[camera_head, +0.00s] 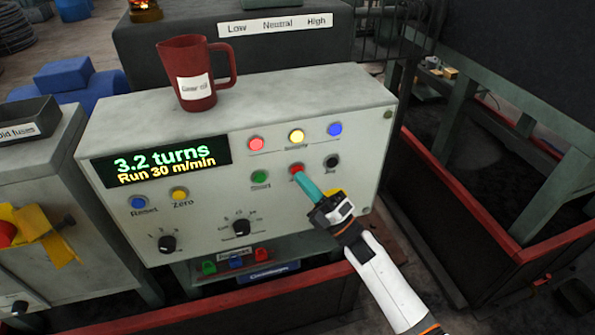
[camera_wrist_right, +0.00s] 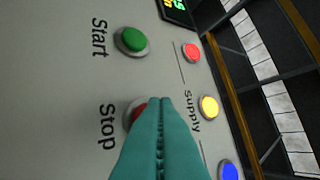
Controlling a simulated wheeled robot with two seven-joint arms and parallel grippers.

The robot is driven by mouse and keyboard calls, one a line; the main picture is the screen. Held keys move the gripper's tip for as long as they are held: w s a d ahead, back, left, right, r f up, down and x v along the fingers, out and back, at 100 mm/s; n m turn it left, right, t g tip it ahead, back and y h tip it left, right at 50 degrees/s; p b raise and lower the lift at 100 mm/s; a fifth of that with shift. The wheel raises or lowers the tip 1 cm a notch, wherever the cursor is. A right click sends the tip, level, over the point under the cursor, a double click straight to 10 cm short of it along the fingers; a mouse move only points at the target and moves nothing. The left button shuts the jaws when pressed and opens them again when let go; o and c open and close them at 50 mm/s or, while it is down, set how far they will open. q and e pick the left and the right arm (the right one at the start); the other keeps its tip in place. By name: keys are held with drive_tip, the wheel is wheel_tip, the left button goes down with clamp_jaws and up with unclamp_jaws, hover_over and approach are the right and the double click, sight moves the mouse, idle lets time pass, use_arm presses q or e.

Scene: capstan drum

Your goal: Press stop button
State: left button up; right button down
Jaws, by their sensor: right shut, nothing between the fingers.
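The red stop button (camera_head: 296,169) is on the front of the white control box (camera_head: 350,110), right of the green start button (camera_head: 260,177). In the right wrist view the stop button (camera_wrist_right: 137,112) is partly hidden behind my fingertips, beside the printed word Stop. My right gripper (camera_head: 299,176) is shut and empty, its teal fingers pointing at the stop button. The fingertips also show in the wrist view (camera_wrist_right: 160,104), overlapping the button; I cannot tell whether they touch it. The display (camera_head: 163,161) reads 3.2 turns, Run 30 m/min. My left gripper is not in view.
Red, yellow and blue supply buttons (camera_head: 296,136) sit above the stop button, and a black button (camera_head: 331,161) is to its right. Knobs (camera_head: 241,225) are lower on the panel. A red mug (camera_head: 190,75) stands on the box. A red-edged bin (camera_head: 480,220) is at right.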

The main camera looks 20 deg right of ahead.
drive_tip(key=shift+w+b, duration=0.3)
drive_tip(key=shift+w, duration=0.1)
idle(0.5)
drive_tip(key=shift+s, duration=0.15)
drive_tip(key=shift+s+p, duration=0.3)
drive_tip(key=shift+s, duration=0.4)
drive_tip(key=s+p, duration=0.1)
drive_tip(key=s, duration=0.4)
drive_tip(key=shift+d+p, duration=0.1)
drive_tip(key=shift+p, duration=0.2)
idle(0.7)
